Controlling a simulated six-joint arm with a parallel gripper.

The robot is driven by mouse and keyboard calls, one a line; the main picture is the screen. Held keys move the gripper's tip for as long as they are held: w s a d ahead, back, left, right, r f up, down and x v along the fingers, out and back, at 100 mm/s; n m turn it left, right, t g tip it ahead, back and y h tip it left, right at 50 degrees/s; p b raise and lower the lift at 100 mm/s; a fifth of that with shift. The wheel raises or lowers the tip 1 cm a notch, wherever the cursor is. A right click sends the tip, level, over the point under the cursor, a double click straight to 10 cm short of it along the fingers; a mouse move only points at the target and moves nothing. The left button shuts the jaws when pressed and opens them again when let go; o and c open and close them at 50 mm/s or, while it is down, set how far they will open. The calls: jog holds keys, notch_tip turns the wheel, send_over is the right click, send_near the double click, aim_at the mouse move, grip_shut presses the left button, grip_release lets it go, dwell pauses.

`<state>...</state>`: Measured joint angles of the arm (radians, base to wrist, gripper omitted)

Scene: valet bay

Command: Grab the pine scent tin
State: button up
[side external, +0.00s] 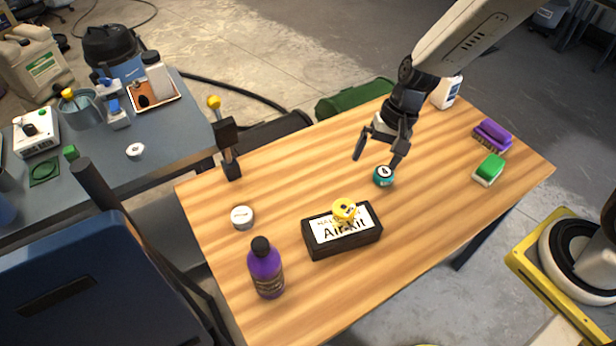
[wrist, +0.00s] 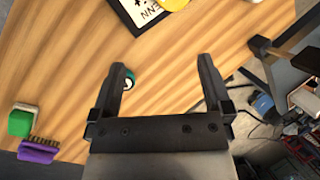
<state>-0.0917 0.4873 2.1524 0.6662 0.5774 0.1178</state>
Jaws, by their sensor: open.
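A small round teal tin (side external: 383,176) with a white-and-dark top stands on the wooden table; its label is too small to read as pine. It also shows in the wrist view (wrist: 130,79), partly hidden by the left finger. My gripper (side external: 376,161) is open and empty above the table, close to this tin, with the tin nearer one finger than the middle of the gap. In the wrist view both fingers (wrist: 164,64) are spread apart with bare wood between them. A silver-white round tin (side external: 242,216) lies farther left; its label is unreadable.
A black "Air-kit" box (side external: 343,247) with a yellow item (side external: 344,210) on it stands in front of the teal tin. A purple bottle (side external: 266,270) stands front left.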

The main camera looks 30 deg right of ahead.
jog(key=w+a+f+m+y, duration=0.5)
jog(key=w+a+f+m, duration=0.25)
jog(key=a, duration=0.35)
jog(key=m+t+y, duration=0.3)
jog(key=m+y, duration=0.1)
jog(key=m, duration=0.2)
send_near(249, 213)
jog(key=a, duration=0.1)
jog(key=a+f, duration=0.1)
jog(key=a, duration=0.1)
jog(key=shift+a, duration=0.2)
jog(key=shift+w+a+f+m+t, duration=0.25)
jog(key=shift+w+f+m+t, duration=0.1)
jog(key=shift+f+t, duration=0.1)
jog(key=shift+x, duration=1.3)
jog(key=shift+x, duration=2.6)
jog(key=shift+s, duration=0.1)
jog(key=c, duration=1.1)
